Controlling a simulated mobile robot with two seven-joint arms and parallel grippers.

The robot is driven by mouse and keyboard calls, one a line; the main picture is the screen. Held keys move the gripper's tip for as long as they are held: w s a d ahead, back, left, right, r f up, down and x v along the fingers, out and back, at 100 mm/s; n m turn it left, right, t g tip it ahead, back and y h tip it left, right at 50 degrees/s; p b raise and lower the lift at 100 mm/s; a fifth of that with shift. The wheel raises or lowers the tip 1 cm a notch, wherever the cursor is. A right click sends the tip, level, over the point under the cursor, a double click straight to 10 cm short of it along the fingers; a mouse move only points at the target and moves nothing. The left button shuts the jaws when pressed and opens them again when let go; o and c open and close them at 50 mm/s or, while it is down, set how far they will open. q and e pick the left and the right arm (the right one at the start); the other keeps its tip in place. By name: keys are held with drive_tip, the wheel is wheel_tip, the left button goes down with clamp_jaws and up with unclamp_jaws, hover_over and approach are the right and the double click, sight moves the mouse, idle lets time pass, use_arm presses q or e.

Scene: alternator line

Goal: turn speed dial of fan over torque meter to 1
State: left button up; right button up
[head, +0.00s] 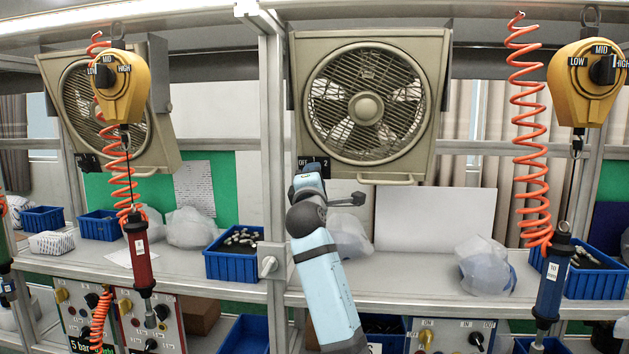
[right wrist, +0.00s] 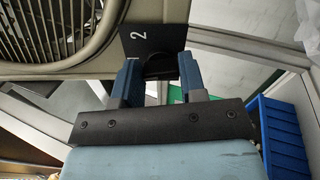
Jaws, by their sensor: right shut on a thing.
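The middle fan (head: 366,107) is a beige box fan with a round grille, mounted high on the frame. Its black dial plate (head: 325,163) at the lower left corner reads OFF, 1 and 2. My right gripper (head: 308,178) is at this plate and covers most of the dial. In the right wrist view the two blue fingers (right wrist: 160,78) are shut on the dark speed dial (right wrist: 159,66), below the plate's "2" (right wrist: 138,38). The dial's pointer is hidden, so its setting cannot be read. My left gripper is not in view. The torque meter cannot be made out.
A second fan (head: 105,105) hangs at the left. Yellow balancers (head: 122,88) (head: 588,80) carry a red tool (head: 140,255) and a blue tool (head: 553,280) beside orange coiled hoses. Blue bins (head: 235,265) and plastic bags (head: 485,265) stand on the shelf.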

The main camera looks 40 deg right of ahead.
drive_tip(key=shift+f+m, duration=0.1)
drive_tip(key=shift+m, duration=0.8)
drive_tip(key=o, duration=0.9)
drive_tip(key=b+v, duration=0.3)
drive_tip(key=v, duration=1)
drive_tip(key=shift+s+a+f, duration=0.15)
drive_tip(key=shift+s+a, duration=0.1)
drive_tip(key=shift+a, duration=0.05)
drive_tip(key=shift+f, duration=0.1)
